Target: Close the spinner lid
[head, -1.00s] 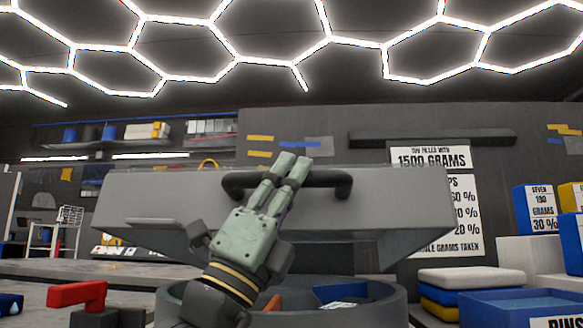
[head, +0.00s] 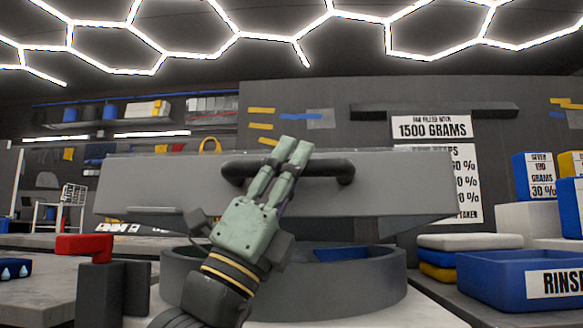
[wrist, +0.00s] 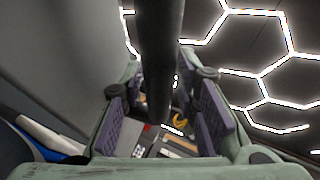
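The spinner lid (head: 400,190) is a wide grey slab in the middle of the head view, with a dark bar handle (head: 334,169) on its front face. It is raised above the round dark grey spinner tub (head: 350,290), and a gap shows between them. Something blue (head: 342,254) shows inside the tub. My green gripper (head: 293,150) reaches up in front of the lid, with its fingers at the handle. In the wrist view the handle (wrist: 158,70) passes between the finger pads (wrist: 163,118), with space on both sides; the fingers are apart.
A red-topped dark block (head: 85,245) stands left of the tub. A blue rinse bin (head: 500,280) and stacked cloths or pads (head: 470,243) stand at the right. A sign (head: 432,128) hangs on the back wall. The grey bench surface at left is mostly clear.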

